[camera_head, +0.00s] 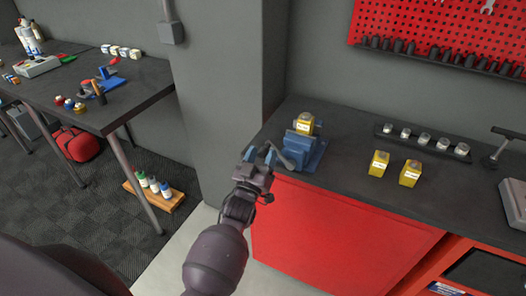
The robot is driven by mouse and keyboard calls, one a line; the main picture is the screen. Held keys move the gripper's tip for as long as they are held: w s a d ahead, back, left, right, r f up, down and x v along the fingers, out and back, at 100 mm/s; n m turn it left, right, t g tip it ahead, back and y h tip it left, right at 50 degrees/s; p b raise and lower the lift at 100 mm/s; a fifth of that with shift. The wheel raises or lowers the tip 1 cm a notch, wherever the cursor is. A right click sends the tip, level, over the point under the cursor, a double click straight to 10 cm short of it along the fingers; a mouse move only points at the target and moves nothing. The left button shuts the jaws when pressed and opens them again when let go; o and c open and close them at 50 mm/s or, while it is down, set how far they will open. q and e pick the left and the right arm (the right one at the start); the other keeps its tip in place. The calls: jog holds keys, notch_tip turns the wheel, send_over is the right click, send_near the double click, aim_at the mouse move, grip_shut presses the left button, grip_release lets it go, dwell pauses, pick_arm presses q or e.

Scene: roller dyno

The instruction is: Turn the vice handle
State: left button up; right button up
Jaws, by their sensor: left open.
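The blue vice (304,148) stands on the dark workbench near its left corner, with a yellow container (304,123) at its top or just behind it. The vice handle (283,158) is a grey bar at the vice's left front, close to my gripper. My left gripper (262,156) is open, its two fingertips at the left of the vice beside the handle. I cannot tell whether the fingers touch the handle or are around it. My right gripper is not in view.
Two yellow containers (379,163) stand on the workbench (345,195) right of the vice. Behind them is a dark rack (422,141) of several small jars. A red pegboard (440,30) hangs above. A grey pillar (222,90) stands left of the bench, with another table (130,95) beyond.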

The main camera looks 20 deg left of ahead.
pick_arm(q)
jog(key=shift+w+r, duration=0.2)
jog(key=shift+w, duration=0.25)
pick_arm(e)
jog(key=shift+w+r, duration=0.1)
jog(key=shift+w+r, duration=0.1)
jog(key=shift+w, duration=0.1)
